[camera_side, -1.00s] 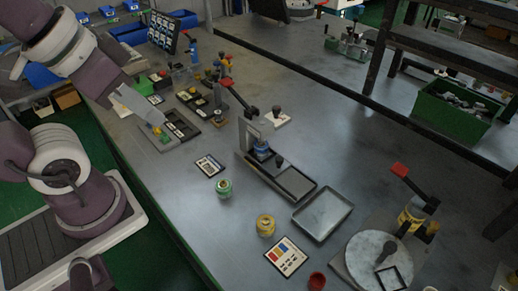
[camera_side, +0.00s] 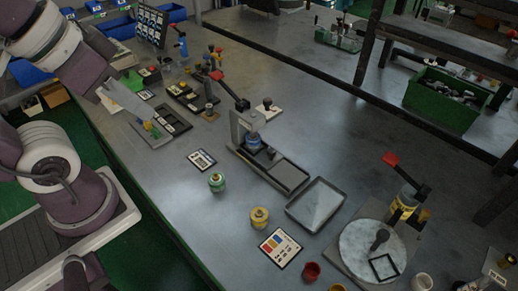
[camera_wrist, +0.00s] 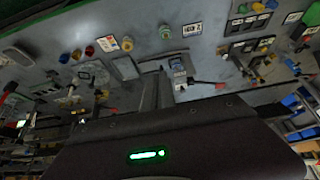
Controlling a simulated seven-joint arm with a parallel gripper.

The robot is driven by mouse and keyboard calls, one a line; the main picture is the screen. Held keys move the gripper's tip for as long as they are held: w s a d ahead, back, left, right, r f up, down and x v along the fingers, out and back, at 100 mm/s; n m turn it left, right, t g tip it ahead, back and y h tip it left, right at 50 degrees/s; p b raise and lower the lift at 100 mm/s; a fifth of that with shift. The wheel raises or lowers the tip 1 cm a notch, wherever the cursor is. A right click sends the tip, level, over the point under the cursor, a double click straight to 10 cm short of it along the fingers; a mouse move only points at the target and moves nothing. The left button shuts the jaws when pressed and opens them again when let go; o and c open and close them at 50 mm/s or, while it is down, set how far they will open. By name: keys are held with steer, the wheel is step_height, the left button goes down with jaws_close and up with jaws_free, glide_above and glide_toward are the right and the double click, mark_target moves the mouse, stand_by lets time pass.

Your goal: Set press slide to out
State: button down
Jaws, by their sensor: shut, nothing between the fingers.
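The press (camera_side: 240,127) stands upright mid-table with a red-tipped black lever. Its long dark base rail (camera_side: 289,174) runs toward the lower right. A blue piece (camera_side: 253,141) sits under the press head, with a small dark knob (camera_side: 271,153) just in front of it; the outer end of the rail is bare. The press also shows in the wrist view (camera_wrist: 178,68), with its red lever to the right. My gripper (camera_side: 151,122) is shut and empty, well left of the press, above the table's left side. Its dark fingers (camera_wrist: 158,78) show in the wrist view.
A grey tray (camera_side: 316,205) lies close to the rail's outer end. A round plate station (camera_side: 371,248) is at the lower right. Blocks with knobs (camera_side: 187,96) lie behind.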

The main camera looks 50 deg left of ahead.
steer(key=c, duration=2.2)
jaws_free()
steer(key=c, duration=1.8)
jaws_free()
steer(key=shift+w, duration=0.15)
steer(key=o, duration=0.5)
steer(key=w+m+g, duration=0.1)
steer(key=w+g, duration=0.1)
steer(key=w, duration=0.9)
steer(key=shift+d+m, duration=0.25)
steer(key=shift+m, duration=0.05)
steer(key=m+g, duration=0.3)
glide_above(273, 150)
step_height(273, 150, down, 19)
steer(key=shift+g, duration=0.3)
step_height(273, 150, down, 8)
steer(key=shift+f, duration=0.35)
steer(key=shift+c, duration=0.4)
